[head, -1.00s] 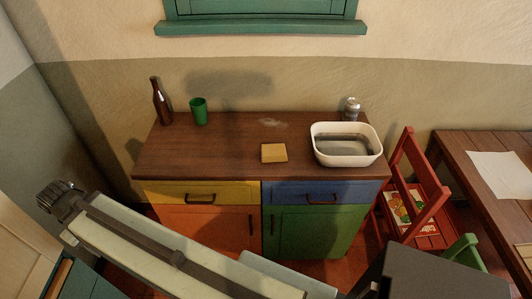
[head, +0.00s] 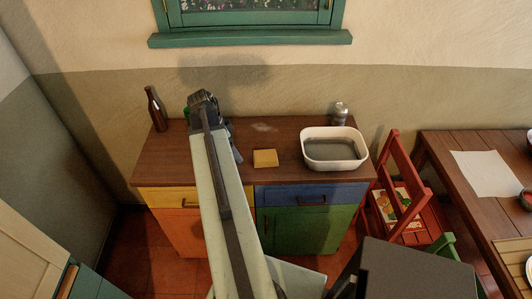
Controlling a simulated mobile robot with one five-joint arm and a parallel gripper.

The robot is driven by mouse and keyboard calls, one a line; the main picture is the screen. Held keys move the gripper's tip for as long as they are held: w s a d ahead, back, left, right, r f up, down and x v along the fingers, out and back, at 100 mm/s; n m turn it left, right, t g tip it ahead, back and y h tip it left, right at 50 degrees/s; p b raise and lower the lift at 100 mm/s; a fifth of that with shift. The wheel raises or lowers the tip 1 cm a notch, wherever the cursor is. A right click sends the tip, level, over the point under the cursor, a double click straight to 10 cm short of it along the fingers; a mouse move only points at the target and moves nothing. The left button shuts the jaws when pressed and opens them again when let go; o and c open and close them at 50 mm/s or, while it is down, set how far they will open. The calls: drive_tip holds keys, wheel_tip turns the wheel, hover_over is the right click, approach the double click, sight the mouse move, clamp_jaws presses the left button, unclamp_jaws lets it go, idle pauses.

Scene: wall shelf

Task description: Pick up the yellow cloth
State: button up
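The yellow cloth (head: 265,158) lies folded flat on the wooden top of the cabinet, left of the white basin. My arm reaches up over the cabinet's left half. My gripper (head: 205,102) is at its far end, over the back left part of the top, to the left of the cloth and apart from it. The fingers are too small and dark to tell whether they are open or shut.
A brown bottle (head: 156,109) stands at the back left. A green cup (head: 187,114) is mostly hidden behind my gripper. The white basin (head: 335,163) and a can (head: 340,113) stand on the right. A red chair (head: 399,185) is beside the cabinet (head: 170,166).

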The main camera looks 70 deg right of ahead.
sight(264, 155)
drive_tip(key=s+d+m, duration=0.1)
drive_tip(key=s, duration=0.1)
drive_tip(key=s+d+r+m, duration=0.1)
drive_tip(key=s+d, duration=0.1)
drive_tip(key=s, duration=0.1)
drive_tip(key=s+d+m, duration=0.1)
drive_tip(key=s+m, duration=0.1)
drive_tip(key=s, duration=0.1)
drive_tip(key=shift+d+r+g, duration=0.25)
drive_tip(key=shift+d+g, duration=0.05)
drive_tip(key=shift+b+x, duration=0.9)
drive_tip(key=shift+x, duration=0.3)
drive_tip(key=b+x, duration=0.5)
drive_tip(key=shift+f, duration=0.25)
drive_tip(key=shift+f, duration=0.25)
drive_tip(key=c, duration=1.4)
